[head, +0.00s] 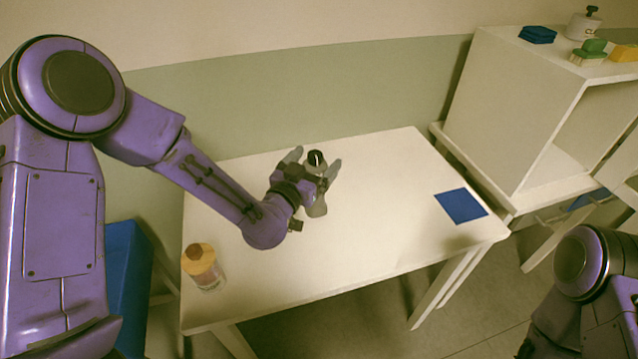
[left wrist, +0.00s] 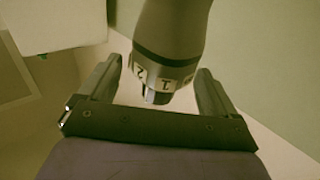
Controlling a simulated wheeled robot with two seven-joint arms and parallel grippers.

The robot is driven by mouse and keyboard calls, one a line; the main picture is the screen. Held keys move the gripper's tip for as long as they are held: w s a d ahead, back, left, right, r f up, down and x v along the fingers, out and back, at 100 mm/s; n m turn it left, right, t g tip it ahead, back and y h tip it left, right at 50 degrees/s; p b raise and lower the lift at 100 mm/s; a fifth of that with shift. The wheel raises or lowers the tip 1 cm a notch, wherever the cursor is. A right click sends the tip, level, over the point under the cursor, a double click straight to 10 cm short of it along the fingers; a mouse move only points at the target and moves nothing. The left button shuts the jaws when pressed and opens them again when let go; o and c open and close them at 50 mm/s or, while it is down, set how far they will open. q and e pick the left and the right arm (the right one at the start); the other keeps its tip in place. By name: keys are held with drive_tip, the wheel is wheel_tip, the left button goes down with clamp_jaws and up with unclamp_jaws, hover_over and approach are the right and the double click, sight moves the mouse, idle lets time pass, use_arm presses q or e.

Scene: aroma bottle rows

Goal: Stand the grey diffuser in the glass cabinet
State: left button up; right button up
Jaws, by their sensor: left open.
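The grey diffuser stands on the white table, with its dark top (head: 315,159) and part of its grey body (head: 317,207) showing around my left gripper (head: 312,166). The gripper is open, with one finger on each side of the diffuser. In the left wrist view the diffuser (left wrist: 175,28) reaches between the open fingers, with a dark band and a pale ring with marks on it. Contact with the fingers cannot be told. The white cabinet (head: 511,115) stands at the right, its open front facing right. My right gripper is out of view.
A jar with an orange lid (head: 199,256) stands at the table's left front. A blue square (head: 460,206) lies at its right end.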

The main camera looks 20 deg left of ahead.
use_arm(q)
drive_tip(key=shift+w+f, duration=0.15)
drive_tip(key=shift+w, duration=0.25)
drive_tip(key=c, duration=1.6)
